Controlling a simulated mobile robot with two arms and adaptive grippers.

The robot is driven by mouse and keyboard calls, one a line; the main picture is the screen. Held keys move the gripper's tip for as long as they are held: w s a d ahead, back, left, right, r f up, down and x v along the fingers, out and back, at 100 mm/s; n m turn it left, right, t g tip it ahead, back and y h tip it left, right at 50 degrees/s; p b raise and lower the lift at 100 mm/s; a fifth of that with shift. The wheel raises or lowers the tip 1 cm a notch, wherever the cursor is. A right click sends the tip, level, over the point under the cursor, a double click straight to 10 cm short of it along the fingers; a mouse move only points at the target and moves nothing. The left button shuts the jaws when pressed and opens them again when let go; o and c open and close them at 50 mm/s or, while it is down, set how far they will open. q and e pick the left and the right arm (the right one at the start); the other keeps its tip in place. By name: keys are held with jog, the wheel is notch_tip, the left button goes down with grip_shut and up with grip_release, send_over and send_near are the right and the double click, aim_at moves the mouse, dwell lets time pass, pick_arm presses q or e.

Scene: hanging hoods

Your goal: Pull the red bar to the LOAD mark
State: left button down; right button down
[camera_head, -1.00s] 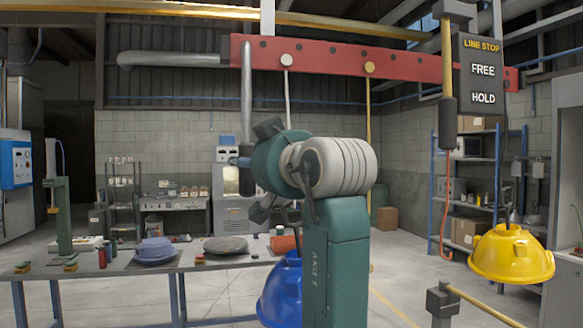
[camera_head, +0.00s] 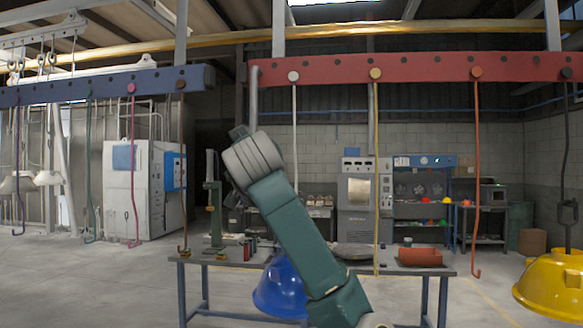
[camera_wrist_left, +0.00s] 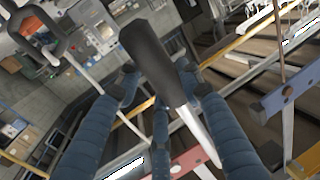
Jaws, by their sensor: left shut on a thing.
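The red bar (camera_head: 430,70) runs overhead across the upper right of the head view, with rods and hooks hanging from it. A grey pull rod (camera_head: 253,100) hangs at its left end. My left arm reaches up to this rod and hides its lower end and my gripper's fingers. In the left wrist view, the blue fingers of my left gripper (camera_wrist_left: 158,85) are shut around the rod's dark grip (camera_wrist_left: 150,50). The red bar also shows at the bottom of that view (camera_wrist_left: 185,162). No LOAD mark is readable. My right gripper is out of view.
A blue bar (camera_head: 100,85) hangs left of the red bar, with a gap between their ends. A blue hood (camera_head: 280,290) hangs before the table (camera_head: 225,262), partly behind my arm. A yellow hood (camera_head: 558,285) hangs at the right. Open floor lies at left.

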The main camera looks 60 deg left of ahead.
pick_arm(q)
jog(key=s+a, duration=0.3)
jog(key=shift+s, duration=0.1)
jog(key=c, duration=1.2)
grip_release()
jog(key=shift+d, duration=0.1)
jog(key=shift+o, duration=0.5)
jog(key=shift+w, duration=0.3)
jog(key=v, duration=1.2)
